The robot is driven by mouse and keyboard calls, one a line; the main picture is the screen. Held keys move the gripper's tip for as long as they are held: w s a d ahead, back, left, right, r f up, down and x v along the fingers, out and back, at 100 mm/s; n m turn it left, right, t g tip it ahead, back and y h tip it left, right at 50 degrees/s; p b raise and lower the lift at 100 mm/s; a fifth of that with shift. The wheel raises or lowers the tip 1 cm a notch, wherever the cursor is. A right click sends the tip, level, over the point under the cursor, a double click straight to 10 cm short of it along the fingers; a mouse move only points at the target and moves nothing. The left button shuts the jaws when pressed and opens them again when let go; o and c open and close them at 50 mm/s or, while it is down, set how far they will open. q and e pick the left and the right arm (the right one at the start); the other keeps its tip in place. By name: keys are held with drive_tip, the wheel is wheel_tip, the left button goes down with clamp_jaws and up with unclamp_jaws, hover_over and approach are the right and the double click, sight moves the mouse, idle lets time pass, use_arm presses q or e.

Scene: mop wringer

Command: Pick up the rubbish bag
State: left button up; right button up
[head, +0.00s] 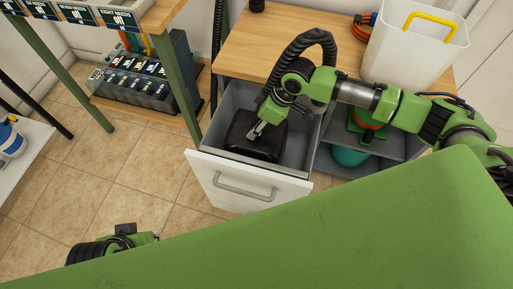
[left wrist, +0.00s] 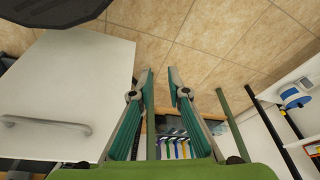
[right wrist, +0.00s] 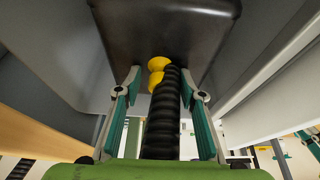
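A dark, glossy black bag-like object (head: 256,135), apparently the rubbish bag, lies in the open grey drawer (head: 229,97). It fills the top of the right wrist view (right wrist: 165,25). My right gripper (head: 255,131) reaches down over it; its fingers are apart (right wrist: 160,72), with no clear grip on it. A yellow rounded piece (right wrist: 157,72) and a ribbed black hose show between those fingers; I cannot tell whether the yellow piece belongs to the bag. My left gripper (left wrist: 160,72) is open and empty, away from the drawer, above the floor.
The white drawer front (head: 245,186) has a metal handle. A wooden counter (head: 262,40) behind carries a white bucket (head: 405,50) with a yellow handle. An open compartment right of the drawer holds green and teal items.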

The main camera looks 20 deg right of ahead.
clamp_jaws()
drive_tip(key=shift+w+r, duration=0.1)
drive_tip(key=shift+r, duration=0.05)
